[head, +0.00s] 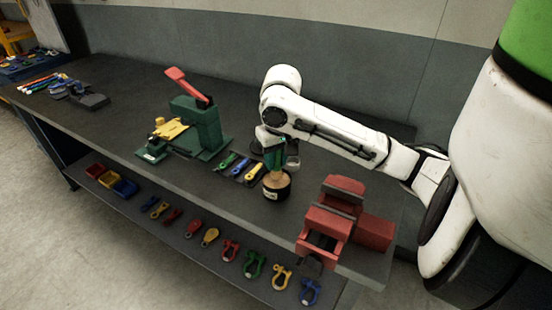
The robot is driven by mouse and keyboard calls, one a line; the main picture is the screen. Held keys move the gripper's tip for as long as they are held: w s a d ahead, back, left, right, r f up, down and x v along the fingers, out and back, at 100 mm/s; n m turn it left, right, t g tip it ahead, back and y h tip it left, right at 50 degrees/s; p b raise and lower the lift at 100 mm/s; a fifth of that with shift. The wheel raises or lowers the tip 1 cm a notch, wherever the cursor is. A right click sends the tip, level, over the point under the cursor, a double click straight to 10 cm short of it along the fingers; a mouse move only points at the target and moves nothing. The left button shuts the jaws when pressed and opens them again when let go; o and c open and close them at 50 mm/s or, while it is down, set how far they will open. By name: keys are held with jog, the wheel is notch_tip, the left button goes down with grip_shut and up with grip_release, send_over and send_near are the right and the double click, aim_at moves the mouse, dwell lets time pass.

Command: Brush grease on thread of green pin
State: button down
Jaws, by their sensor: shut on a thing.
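My gripper (274,164) is above a dark round pot (276,193) with a pale label, near the front edge of the bench. It is shut on a tan brush (276,180), which is upright with its lower end at or in the pot's mouth. The grease inside the pot is hidden. A green pin (228,160) lies on the bench left of the pot, in a row with a blue pin (241,166) and a yellow pin (255,172). Its thread is too small to make out.
A red vise (328,222) stands right of the pot at the bench edge. A green press (198,125) with a red lever stands to the left. A grey cup (292,158) is behind the pot. Coloured shackles (255,264) lie on the lower shelf. The bench's left stretch has free room.

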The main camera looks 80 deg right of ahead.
jog(key=shift+r+p, duration=2.25)
jog(key=shift+r, duration=0.45)
jog(key=shift+f, duration=0.1)
